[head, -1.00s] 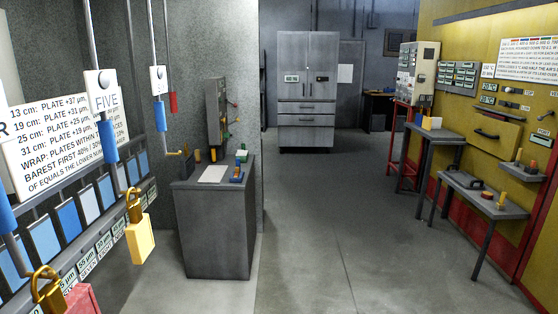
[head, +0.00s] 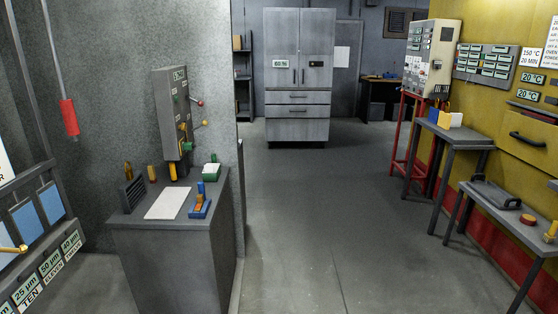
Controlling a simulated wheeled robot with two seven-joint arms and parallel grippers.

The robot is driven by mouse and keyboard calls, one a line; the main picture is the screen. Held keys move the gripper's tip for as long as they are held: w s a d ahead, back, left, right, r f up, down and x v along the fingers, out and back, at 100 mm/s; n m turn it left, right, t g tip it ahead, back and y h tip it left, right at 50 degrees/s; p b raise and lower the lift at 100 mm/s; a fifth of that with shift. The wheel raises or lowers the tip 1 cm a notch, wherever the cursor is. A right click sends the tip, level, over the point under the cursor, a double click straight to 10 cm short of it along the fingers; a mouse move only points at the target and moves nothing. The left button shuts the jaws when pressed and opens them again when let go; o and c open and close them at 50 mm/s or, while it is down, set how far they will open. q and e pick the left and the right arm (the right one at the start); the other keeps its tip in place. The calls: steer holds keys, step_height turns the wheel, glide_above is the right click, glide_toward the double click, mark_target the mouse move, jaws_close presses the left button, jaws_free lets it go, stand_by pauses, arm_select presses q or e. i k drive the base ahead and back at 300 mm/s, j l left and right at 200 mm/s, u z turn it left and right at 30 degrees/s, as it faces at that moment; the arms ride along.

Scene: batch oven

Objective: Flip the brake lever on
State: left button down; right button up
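No lever in view can be read as the brake lever. A grey control box (head: 172,118) on the left wall has a lever with a red knob (head: 199,103) and, below it, a lever with a yellow knob (head: 203,123). Both stick out to the right; their labels are too small to read. Neither of my grippers shows in the head view, and nothing is seen touching the levers.
A grey cabinet (head: 160,262) below the box carries a white sheet (head: 168,203) and a blue-and-orange device (head: 200,206). Side tables (head: 450,132) and a yellow oven wall (head: 505,95) line the right. The middle floor (head: 300,225) is clear up to a tall grey cupboard (head: 298,78).

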mark_target(200, 103)
steer(key=i, duration=3.25)
steer(key=u, duration=0.45)
